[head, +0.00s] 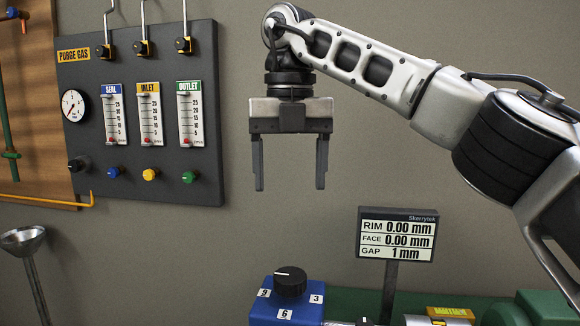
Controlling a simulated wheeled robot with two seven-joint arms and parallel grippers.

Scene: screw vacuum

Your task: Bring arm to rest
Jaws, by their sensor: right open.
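My right arm (350,55) comes in from the right side of the head view and reaches across the upper middle. Its gripper (290,186) hangs pointing straight down in front of the bare wall. Its two dark fingers are wide apart with nothing between them, so it is open and empty. It is well above the blue box (262,310) and apart from everything around it. My left gripper is not in this view.
A grey PURGE GAS panel (135,185) with gauges and coloured knobs is on the wall, left of the gripper. A display (397,235) reading RIM, FACE and GAP stands lower right. Green machinery (345,303) lies along the bottom.

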